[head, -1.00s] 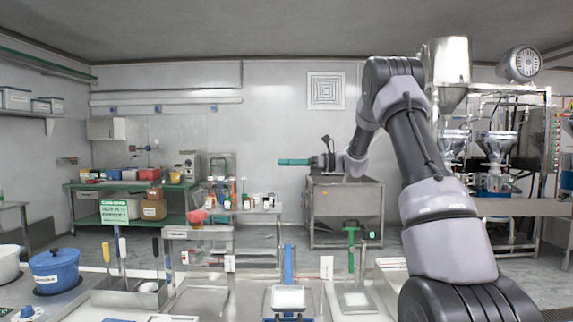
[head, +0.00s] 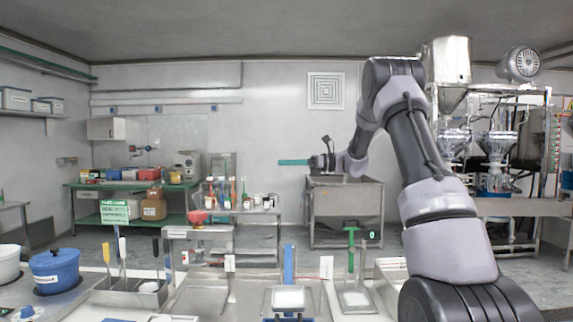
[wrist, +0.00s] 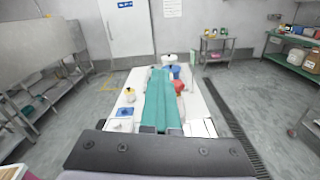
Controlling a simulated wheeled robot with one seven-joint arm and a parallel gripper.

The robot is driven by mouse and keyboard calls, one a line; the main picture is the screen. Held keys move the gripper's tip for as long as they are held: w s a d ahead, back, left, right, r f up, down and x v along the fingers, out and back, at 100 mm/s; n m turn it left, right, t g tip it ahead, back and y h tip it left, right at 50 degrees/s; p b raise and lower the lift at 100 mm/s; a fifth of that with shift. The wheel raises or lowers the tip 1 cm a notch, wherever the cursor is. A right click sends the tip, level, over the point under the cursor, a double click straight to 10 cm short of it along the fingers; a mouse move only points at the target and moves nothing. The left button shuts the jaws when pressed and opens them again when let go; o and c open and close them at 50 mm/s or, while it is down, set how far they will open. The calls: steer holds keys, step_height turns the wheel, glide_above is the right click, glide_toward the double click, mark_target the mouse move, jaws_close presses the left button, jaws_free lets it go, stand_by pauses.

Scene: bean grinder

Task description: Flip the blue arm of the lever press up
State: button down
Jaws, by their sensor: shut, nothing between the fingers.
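The lever press with the blue arm (head: 288,264) stands on the near counter, low in the middle of the head view. Its blue arm shows as a narrow upright strip behind a white plate (head: 289,298). I cannot tell its exact tilt. My gripper (head: 280,162) is high above and behind the press in the picture, pointing left, well apart from it. Its teal fingers are shut together and empty. They also show in the wrist view (wrist: 160,72), pointing away over a white counter. The press cannot be made out in the wrist view.
A second press with a green T-shaped arm (head: 351,245) stands just right of the blue one. A utensil tray (head: 125,292) and a blue pot (head: 55,266) are at the left. A metal sink (head: 345,212) stands behind. The air around my gripper looks clear.

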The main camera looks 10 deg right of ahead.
stand_by(0.8)
steer(key=c, duration=0.8)
jaws_free()
steer(key=shift+c, duration=0.2)
steer(key=s+d, duration=0.2)
steer(key=d, duration=0.8)
steer(key=shift+d, duration=0.3)
